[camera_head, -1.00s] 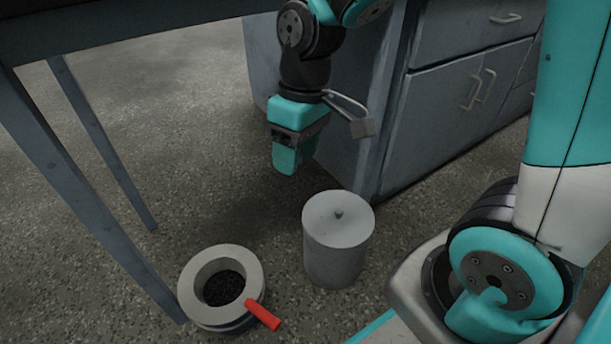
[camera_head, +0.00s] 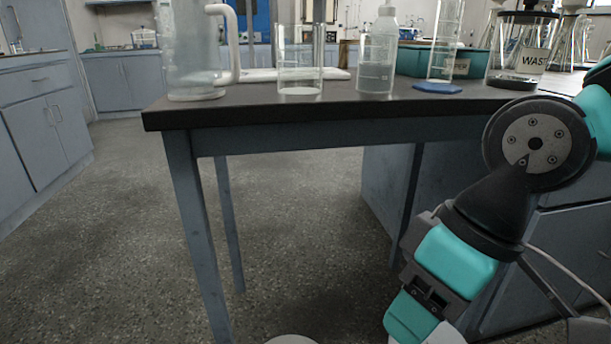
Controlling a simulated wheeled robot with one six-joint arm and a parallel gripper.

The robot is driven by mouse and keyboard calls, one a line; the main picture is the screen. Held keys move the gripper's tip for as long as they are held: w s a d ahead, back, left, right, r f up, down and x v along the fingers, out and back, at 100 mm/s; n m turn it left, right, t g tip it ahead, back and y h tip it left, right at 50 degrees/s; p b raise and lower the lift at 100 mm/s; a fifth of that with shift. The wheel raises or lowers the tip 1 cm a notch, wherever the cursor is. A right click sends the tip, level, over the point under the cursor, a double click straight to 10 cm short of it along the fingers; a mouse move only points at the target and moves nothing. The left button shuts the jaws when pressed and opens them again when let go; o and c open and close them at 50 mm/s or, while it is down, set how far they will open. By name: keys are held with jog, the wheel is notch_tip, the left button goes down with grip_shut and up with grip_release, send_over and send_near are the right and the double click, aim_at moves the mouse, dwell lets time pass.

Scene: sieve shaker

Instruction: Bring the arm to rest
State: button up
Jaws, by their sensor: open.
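My arm hangs down at the right of the picture. My gripper (camera_head: 420,326) is at its lower end, in front of the grey cabinet under the bench, and points down and to the left. Its teal and pale fingers are open, and I see nothing held between them. The fingertips are partly cut off by the bottom edge.
The dark bench top (camera_head: 330,108) stands ahead on grey legs. It bears a glass beaker (camera_head: 300,70), a wash bottle (camera_head: 377,60), a cylinder on a blue foot (camera_head: 437,87) and a waste jar (camera_head: 522,60). A pale round edge (camera_head: 291,340) shows at the bottom. The left floor is clear.

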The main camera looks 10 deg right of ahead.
notch_tip(320, 180, up, 45)
jog(key=p, duration=4.3)
